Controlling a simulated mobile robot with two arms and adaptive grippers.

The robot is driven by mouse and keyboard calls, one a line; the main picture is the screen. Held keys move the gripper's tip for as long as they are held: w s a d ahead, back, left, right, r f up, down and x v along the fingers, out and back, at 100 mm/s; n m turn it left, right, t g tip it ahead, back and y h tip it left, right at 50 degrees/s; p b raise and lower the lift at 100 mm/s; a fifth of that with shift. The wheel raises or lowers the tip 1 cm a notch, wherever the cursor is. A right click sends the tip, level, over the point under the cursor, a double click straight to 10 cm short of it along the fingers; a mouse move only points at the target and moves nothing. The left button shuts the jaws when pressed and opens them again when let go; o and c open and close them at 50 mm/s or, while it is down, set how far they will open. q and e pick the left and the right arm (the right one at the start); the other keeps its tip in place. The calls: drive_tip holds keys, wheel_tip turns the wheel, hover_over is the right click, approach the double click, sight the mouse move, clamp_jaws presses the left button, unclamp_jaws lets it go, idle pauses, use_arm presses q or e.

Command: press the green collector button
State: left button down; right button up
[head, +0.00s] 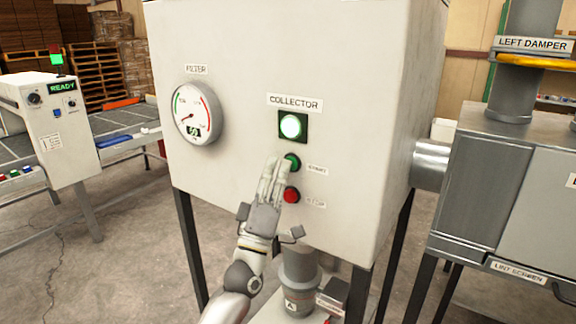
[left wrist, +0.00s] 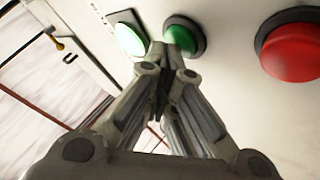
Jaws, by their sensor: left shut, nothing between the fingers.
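The green collector button (head: 292,161) sits on the front of the white collector cabinet (head: 240,50), below a lit green-white lamp (head: 290,126) and above a red button (head: 291,194). My left gripper (head: 272,162) is shut and empty, with its fingertips just left of the green button in the head view. In the left wrist view the fingertips (left wrist: 170,48) overlap the lower part of the green button (left wrist: 184,36). I cannot tell whether they touch it. The red button (left wrist: 292,44) shows to the right there. My right gripper is not in view.
A round filter gauge (head: 197,115) is on the cabinet's left side. A grey metal duct box (head: 492,190) stands to the right. A table with a control box (head: 50,130) reading READY is at the left. Open concrete floor lies between.

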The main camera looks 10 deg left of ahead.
use_arm(q)
drive_tip(key=shift+s+a+p, duration=0.3)
drive_tip(key=shift+s+p, duration=0.05)
drive_tip(key=shift+s, duration=0.5)
drive_tip(key=s, duration=0.1)
drive_tip(key=s+a+p, duration=0.1)
drive_tip(key=s, duration=0.2)
drive_tip(key=shift+s+a+p, duration=0.3)
drive_tip(key=shift+s+a, duration=0.05)
drive_tip(key=shift+s, duration=0.05)
